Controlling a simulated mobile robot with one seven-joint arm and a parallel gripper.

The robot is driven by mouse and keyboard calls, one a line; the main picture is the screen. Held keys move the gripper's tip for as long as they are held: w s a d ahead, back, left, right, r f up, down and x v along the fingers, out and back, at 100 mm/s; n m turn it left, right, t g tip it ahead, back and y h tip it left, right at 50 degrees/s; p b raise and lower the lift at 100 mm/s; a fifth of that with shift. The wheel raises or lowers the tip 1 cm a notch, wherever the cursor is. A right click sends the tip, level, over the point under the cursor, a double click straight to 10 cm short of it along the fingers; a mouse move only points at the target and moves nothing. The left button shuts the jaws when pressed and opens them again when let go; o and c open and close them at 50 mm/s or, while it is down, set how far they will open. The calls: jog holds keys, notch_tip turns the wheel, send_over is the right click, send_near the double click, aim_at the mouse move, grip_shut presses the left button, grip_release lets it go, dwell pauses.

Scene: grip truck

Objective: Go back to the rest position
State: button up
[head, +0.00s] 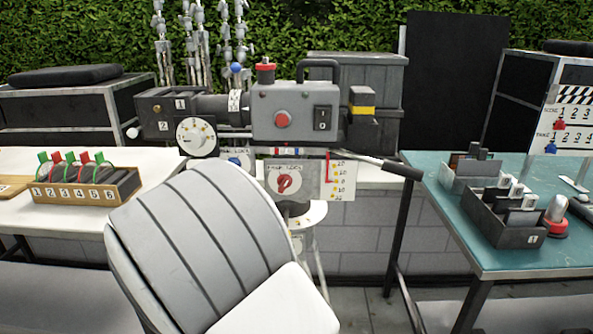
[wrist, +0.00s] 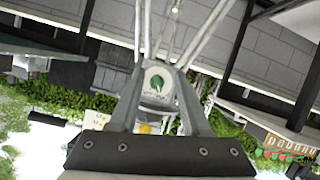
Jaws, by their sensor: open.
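My gripper (wrist: 158,72) shows in the wrist view with its two grey fingers apart and nothing held between them. Past the fingers is a white round-topped plate with a green mark (wrist: 157,82); I cannot tell how far off it is. The wrist view looks upside down, with hedge low in the picture. In the head view my own pale ribbed arm rises in the lower middle, in front of a grey film camera (head: 293,112) on a stand. My gripper is not visible in the head view.
A white table (head: 70,216) at left bears a wooden box (head: 84,199) of numbered slots. A teal table (head: 518,259) at right bears dark bins (head: 500,220) and a red-based lamp (head: 556,217). A handle (head: 362,160) juts right from the camera stand.

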jog(key=s+d+r+m+g+y, duration=0.1)
jog(key=s+d+r+g+y, duration=0.15)
jog(key=r, duration=0.35)
jog(key=s+d+r+m+g+y, duration=0.1)
jog(key=r+g+y, duration=0.15)
jog(key=r, duration=0.35)
jog(key=s+d+r+g+h, duration=0.1)
jog(key=s+d+r+h, duration=0.1)
jog(key=s+d+r, duration=0.4)
jog(key=s+d+r+g+h, duration=0.2)
jog(key=s+d+r, duration=0.2)
jog(key=s+d, duration=0.4)
notch_tip(320, 180, up, 16)
jog(key=a+p, duration=0.1)
jog(key=p, duration=1.6)
jog(key=shift+s+a+r+p, duration=0.15)
jog(key=shift+s+r+p, duration=0.1)
jog(key=shift+s+p, duration=0.1)
